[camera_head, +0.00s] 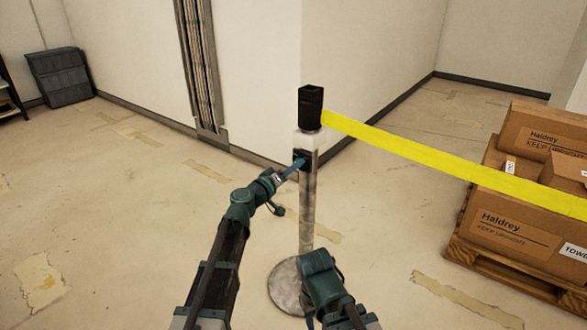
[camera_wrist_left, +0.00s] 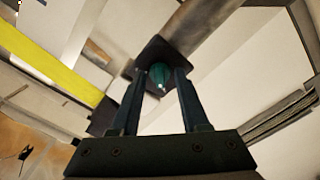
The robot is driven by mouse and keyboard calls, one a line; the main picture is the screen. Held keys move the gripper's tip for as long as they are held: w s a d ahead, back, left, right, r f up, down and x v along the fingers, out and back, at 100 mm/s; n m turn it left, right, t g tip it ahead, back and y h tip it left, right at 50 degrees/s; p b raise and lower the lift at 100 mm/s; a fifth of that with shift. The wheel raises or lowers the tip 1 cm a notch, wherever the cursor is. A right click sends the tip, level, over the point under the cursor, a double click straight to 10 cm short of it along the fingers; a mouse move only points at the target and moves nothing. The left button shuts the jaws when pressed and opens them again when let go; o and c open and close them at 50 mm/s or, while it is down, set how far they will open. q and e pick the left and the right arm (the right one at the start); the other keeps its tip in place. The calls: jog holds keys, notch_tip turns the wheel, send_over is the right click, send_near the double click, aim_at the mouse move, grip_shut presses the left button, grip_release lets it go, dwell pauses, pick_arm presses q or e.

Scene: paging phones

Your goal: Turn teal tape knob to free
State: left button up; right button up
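The teal knob (camera_wrist_left: 159,76) sits on a dark square plate (camera_wrist_left: 152,50) in the left wrist view. In the head view the dark plate (camera_head: 302,153) is on the upper part of the post (camera_head: 307,205), and the knob is hidden there. My left gripper (camera_head: 300,164) reaches the plate from the left. In the left wrist view its two fingers (camera_wrist_left: 160,88) stand apart, one on each side of the knob, with narrow gaps showing; I see no clear contact. My right arm (camera_head: 322,285) is low, right of the post; its fingers are not clear.
Yellow tape (camera_head: 430,158) runs from the post's black head (camera_head: 310,108) to the right. Cartons (camera_head: 510,225) stand on a wooden pallet (camera_head: 490,270) at right. A wall corner is close behind the post. The floor at left is open, with a grey crate (camera_head: 60,76) far back.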

pick_arm(q)
jog(key=v, duration=1.3)
jog(key=shift+s+a, duration=0.25)
jog(key=shift+s, duration=0.1)
